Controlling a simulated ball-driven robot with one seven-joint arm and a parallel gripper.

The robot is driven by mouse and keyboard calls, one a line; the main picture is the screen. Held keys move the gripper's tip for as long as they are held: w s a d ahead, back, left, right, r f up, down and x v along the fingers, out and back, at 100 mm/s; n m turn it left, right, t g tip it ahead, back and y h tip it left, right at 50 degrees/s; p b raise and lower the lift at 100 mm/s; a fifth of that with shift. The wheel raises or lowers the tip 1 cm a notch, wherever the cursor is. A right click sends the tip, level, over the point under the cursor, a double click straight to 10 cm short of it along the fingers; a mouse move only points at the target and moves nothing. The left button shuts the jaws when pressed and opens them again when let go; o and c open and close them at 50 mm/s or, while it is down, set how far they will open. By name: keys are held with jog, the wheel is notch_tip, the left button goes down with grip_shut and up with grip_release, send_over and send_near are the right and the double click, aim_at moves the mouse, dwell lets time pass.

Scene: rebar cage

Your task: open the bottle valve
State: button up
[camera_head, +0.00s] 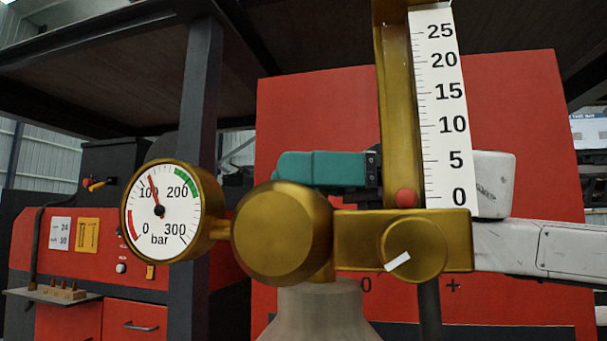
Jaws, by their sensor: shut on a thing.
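A pale grey bottle (315,312) stands at the bottom centre, with only its top in view. A brass regulator (282,232) sits in front of and above its neck. My gripper (300,168) reaches in from the right behind the regulator; a teal finger with a dark bracket shows above the brass. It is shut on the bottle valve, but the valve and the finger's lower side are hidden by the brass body. The round pressure gauge (160,211) at left has its needle a little above 100 bar.
A flow tube with a white 0–25 scale (443,110) rises at right; its red ball (405,198) is near 0. A brass knob (413,250) with a white mark is below. Red panels (320,105), a dark post (194,120) and a shelf stand behind.

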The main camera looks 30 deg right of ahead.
jog(key=n+g, duration=0.1)
jog(key=g, duration=0.1)
jog(key=n+g+y+p, duration=0.1)
jog(key=n+g, duration=0.1)
jog(key=g, duration=0.1)
jog(key=shift+s+r+n+g, duration=0.1)
jog(key=shift+r+n+g, duration=0.05)
jog(key=shift+n+g, duration=0.15)
jog(key=n+g, duration=0.1)
jog(key=g, duration=0.1)
jog(key=n+g+p, duration=0.1)
jog(key=g, duration=0.1)
jog(key=n+g+p, duration=0.1)
jog(key=shift+s+n+g+h, duration=0.25)
jog(key=shift+n+g+h, duration=0.05)
jog(key=shift+g+h, duration=0.1)
jog(key=n+g, duration=0.1)
jog(key=n+g+h+p, duration=0.1)
jog(key=g, duration=0.1)
jog(key=n+g+h, duration=0.1)
jog(key=shift+s+n+g+p, duration=0.25)
jog(key=shift+n+g+p, duration=0.05)
jog(key=shift+g+p, duration=0.1)
jog(key=shift+s+d+n+g+h+p, duration=0.15)
jog(key=shift+n+g+h+p, duration=0.25)
jog(key=shift+n+g+h, duration=0.8)
jog(key=shift+s+d+n+g+h+p, duration=0.15)
jog(key=shift+n+g+h+p, duration=0.2)
jog(key=shift+n+g+h, duration=0.85)
jog(key=shift+h, duration=0.3)
